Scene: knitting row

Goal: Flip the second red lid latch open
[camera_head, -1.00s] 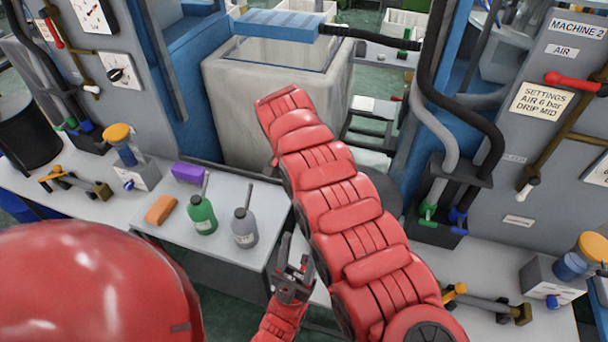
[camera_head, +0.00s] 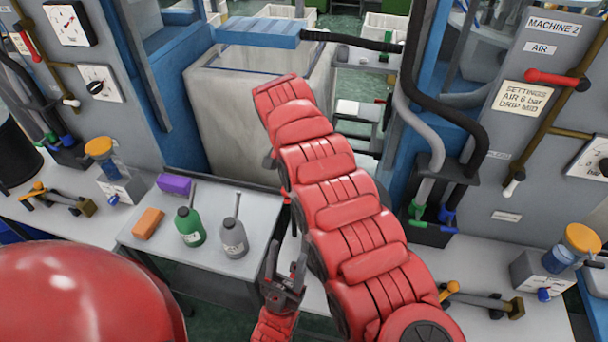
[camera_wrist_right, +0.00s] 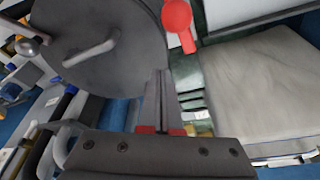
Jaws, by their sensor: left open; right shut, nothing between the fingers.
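In the right wrist view, a red rounded latch (camera_wrist_right: 178,20) stands at the edge of a dark grey round lid (camera_wrist_right: 95,55) with a bar handle. My right gripper (camera_wrist_right: 160,76) is shut and empty. In that view its tips lie just below and left of the red latch, over the lid's rim. I cannot tell whether they touch it. In the head view my red right arm hides the right gripper and most of the lid. My left gripper (camera_head: 287,258) is open and empty, near the front right of the small bench. Only one red latch is clear.
A grey bench (camera_head: 150,245) holds an orange block (camera_head: 148,223), a purple block (camera_head: 173,184), a green bottle (camera_head: 189,227) and a grey bottle (camera_head: 234,238). A pale tank (camera_head: 235,120) stands behind. The MACHINE 2 panel (camera_head: 520,110) and hoses (camera_head: 455,115) stand right.

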